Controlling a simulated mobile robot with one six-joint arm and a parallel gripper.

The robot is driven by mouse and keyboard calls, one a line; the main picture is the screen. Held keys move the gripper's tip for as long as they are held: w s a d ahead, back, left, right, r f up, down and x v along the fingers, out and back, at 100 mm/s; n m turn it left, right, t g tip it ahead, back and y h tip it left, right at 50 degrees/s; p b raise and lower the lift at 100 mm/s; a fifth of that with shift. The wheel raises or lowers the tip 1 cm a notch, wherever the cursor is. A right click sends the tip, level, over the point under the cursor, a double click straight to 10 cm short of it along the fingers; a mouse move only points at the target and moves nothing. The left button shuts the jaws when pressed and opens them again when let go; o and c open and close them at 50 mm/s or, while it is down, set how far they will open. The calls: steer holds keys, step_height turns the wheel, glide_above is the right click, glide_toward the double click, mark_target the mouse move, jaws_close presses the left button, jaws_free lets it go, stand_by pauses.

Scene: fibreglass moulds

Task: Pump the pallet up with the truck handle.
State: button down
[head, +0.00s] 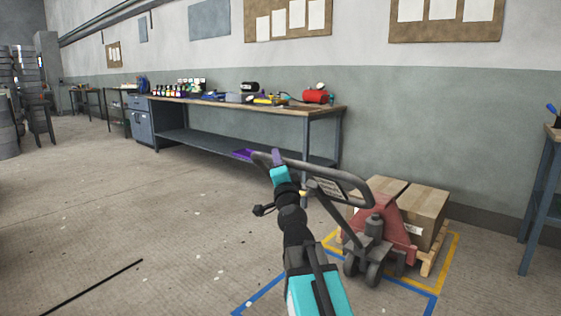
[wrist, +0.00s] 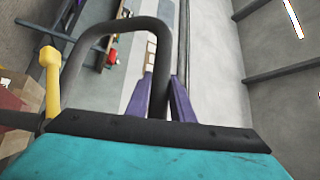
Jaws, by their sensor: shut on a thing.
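The pallet truck handle (head: 342,184) is a dark loop on a steering column that leans up from the red pallet truck (head: 384,225). My gripper (head: 268,156) has purple fingers and is shut on the left end of the loop. In the wrist view the purple fingers (wrist: 161,98) stand on both sides of the dark bar of the handle (wrist: 104,28). A yellow lever (wrist: 51,80) shows at the left there. The wooden pallet (head: 432,262) carries cardboard boxes (head: 420,205) behind the truck's front. How high the pallet stands off the floor is hard to tell.
Blue and yellow floor tape (head: 405,289) marks the area around the truck. A long workbench (head: 240,101) with tools stands along the wall. Another bench (head: 545,190) stands at the right edge. The floor at the left is mostly clear, with a thin black strip (head: 92,288).

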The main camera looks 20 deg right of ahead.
steer(key=shift+s+d, duration=0.15)
steer(key=shift+d, duration=0.05)
